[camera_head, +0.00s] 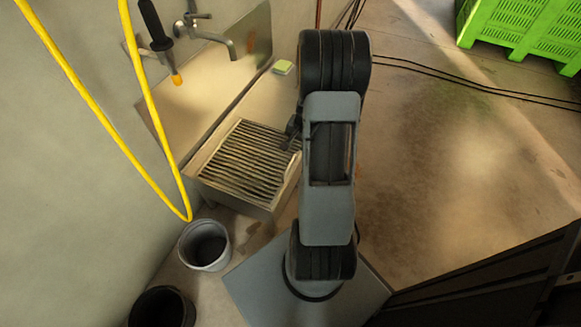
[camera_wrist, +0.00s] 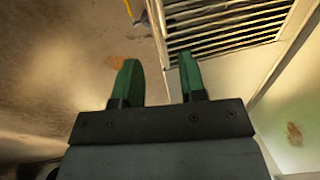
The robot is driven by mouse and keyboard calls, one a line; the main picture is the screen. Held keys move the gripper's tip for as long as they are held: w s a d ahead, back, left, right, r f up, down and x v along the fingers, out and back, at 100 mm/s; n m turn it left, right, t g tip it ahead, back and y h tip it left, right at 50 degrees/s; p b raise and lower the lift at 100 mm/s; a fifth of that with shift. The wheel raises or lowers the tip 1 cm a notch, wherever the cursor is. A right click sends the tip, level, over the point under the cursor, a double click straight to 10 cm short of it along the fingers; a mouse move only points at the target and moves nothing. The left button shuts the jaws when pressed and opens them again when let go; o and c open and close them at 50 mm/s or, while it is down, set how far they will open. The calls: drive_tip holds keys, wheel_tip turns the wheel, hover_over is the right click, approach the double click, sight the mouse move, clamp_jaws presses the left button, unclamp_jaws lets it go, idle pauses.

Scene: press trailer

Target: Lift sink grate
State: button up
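The sink grate (camera_head: 248,160), a panel of parallel slats, lies over the sink basin (camera_head: 225,194) below the wall tap. In the wrist view the grate (camera_wrist: 222,24) fills the top middle, beyond my fingertips. My gripper (camera_wrist: 157,66) shows two green fingers set apart with nothing between them. The fingers point toward the grate's near edge and appear short of it. In the head view my arm covers the area right of the sink, and only a dark part of the wrist end shows at the grate's right edge. The fingertips are hidden there.
A tap (camera_head: 222,42) is on the wall behind the sink. A yellow hose (camera_head: 100,115) hangs at the left. A grey bucket (camera_head: 204,246) and a black bucket (camera_head: 162,309) stand in front. A green crate (camera_head: 520,27) is far right. Floor at right is open, with cables.

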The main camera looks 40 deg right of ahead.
sight(290, 164)
drive_tip(key=f+b, duration=0.1)
drive_tip(key=f, duration=0.3)
drive_tip(key=w+a+f+b, duration=0.1)
drive_tip(key=f+b, duration=0.1)
drive_tip(key=f, duration=0.2)
drive_tip(key=w+f+b, duration=0.1)
drive_tip(key=f+b, duration=0.1)
drive_tip(key=f, duration=0.3)
drive_tip(key=shift+w+a, duration=0.15)
clamp_jaws()
